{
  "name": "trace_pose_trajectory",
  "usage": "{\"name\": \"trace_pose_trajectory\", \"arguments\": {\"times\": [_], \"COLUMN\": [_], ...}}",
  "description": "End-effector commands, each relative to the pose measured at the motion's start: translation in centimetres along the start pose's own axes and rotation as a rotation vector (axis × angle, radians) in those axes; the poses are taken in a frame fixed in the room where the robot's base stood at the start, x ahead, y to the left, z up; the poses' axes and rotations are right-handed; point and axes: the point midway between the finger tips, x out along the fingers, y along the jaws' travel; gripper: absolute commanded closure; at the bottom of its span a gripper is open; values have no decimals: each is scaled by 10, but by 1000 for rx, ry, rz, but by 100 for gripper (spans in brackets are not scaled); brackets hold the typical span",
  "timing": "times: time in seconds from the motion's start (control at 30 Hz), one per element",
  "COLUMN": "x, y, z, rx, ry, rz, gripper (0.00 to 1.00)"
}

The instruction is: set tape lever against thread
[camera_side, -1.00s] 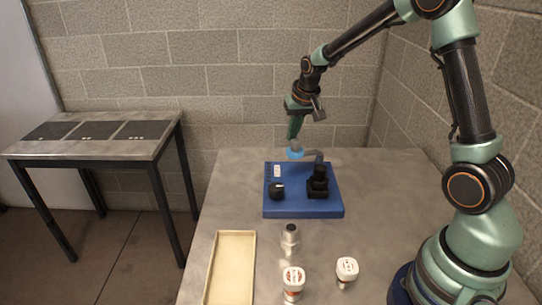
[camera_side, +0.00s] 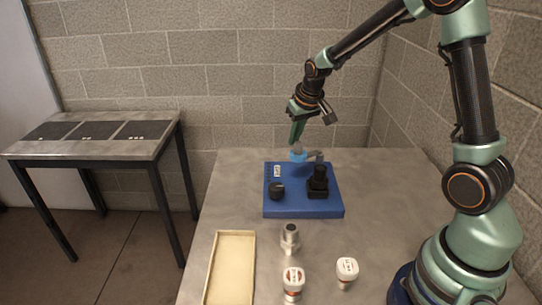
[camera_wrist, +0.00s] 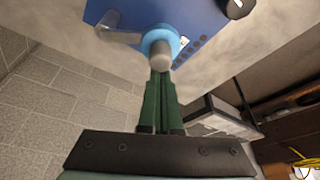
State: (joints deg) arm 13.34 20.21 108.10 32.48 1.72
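The lever is a grey arm (camera_wrist: 120,36) ending in a blue disc (camera_side: 298,155) with a grey post (camera_wrist: 160,55). It reaches left from behind the black holder (camera_side: 318,183) on the blue board (camera_side: 300,208). The black holder has a dark upright cylinder on it; no thread can be made out there. My gripper (camera_side: 296,142) points down at the post. In the wrist view its green fingers lie nearly together, their tips at the post's near end, with only a thin seam between them. The post overlaps the tips, so contact is unclear.
A black knob (camera_side: 276,190) sits on the board's left half. In front stand a metal fitting (camera_side: 290,239) and two white-topped containers, one left (camera_side: 293,280), one right (camera_side: 347,268). An empty beige tray (camera_side: 211,270) lies at front left. The table's right middle is clear.

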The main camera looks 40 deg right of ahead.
Motion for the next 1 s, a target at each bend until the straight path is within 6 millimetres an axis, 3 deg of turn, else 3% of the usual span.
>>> {"name": "trace_pose_trajectory", "arguments": {"times": [0.33,1.0], "x": [-8,-16], "y": [-1,4], "z": [24,45], "rx": [-284,-283], "ry": [-10,-12], "rz": [-3,1], "gripper": [100,100]}}
